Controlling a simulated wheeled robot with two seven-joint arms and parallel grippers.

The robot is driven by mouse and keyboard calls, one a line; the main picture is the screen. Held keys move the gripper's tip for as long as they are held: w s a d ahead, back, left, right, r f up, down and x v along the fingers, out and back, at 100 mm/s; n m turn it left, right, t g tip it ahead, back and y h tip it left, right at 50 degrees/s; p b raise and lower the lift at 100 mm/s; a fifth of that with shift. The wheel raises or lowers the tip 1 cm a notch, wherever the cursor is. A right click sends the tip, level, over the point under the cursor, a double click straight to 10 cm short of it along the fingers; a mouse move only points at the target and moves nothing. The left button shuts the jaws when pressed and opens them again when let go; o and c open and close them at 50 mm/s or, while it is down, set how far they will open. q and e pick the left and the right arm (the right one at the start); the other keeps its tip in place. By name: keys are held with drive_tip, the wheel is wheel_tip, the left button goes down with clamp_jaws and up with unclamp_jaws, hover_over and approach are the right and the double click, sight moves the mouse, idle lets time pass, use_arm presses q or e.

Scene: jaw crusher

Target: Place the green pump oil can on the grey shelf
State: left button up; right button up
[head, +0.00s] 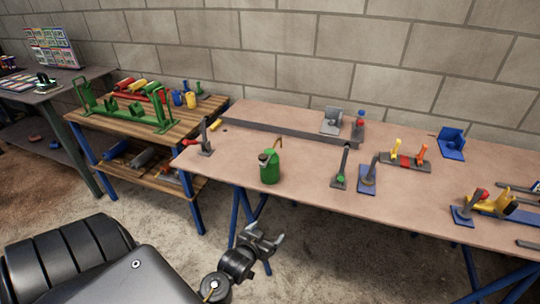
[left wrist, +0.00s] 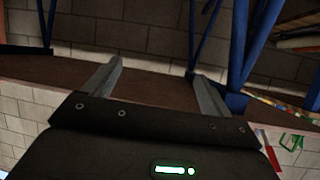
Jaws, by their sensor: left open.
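The green pump oil can (head: 270,168) stands upright near the front edge of the pinkish-brown workbench (head: 300,185). Its thin brown spout points up. A raised ledge with a dark grey front (head: 290,130) runs along the back of this bench. A dark grey table (head: 45,92) with a lower shelf stands at the far left; I cannot tell which is the grey shelf. My left gripper (head: 272,240) is open and empty, below and in front of the bench edge. Its two spread fingers (left wrist: 160,82) show in the left wrist view, without the can. My right gripper is out of view.
A wooden bench (head: 185,125) with green stands and coloured tools is left of the can. A red-and-grey tool (head: 205,140) is close to the can's left. Several upright tools, including one with a green knob (head: 340,178), stand to its right. Blue legs support the benches.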

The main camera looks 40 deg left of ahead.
sight(266, 171)
use_arm(q)
drive_tip(key=w+a+r+n+t+y+p, duration=0.1)
drive_tip(key=a+r+t+y, duration=0.15)
drive_tip(key=r, duration=0.55)
drive_tip(key=w+a+r+n+t+y+p, duration=0.15)
drive_tip(key=a+r, duration=0.25)
drive_tip(key=r, duration=0.4)
drive_tip(key=shift+m+h, duration=0.25)
drive_tip(key=shift+h, duration=0.25)
drive_tip(key=x, duration=0.5)
drive_tip(key=shift+w+d+f, duration=0.1)
drive_tip(key=shift+w+f, duration=0.1)
drive_tip(key=shift+w, duration=0.3)
drive_tip(key=shift+w+p, duration=0.35)
drive_tip(key=shift+p, duration=0.05)
drive_tip(key=x, duration=0.4)
drive_tip(key=shift+w+a+f+p, duration=0.2)
drive_tip(key=shift+a+f+p, duration=0.05)
drive_tip(key=shift+a+p, duration=0.05)
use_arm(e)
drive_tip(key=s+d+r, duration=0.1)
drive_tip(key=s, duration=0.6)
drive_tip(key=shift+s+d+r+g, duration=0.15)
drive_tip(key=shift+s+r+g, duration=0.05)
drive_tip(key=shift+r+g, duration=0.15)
use_arm(q)
drive_tip(key=c, duration=1.2)
drive_tip(key=shift+c, duration=0.9)
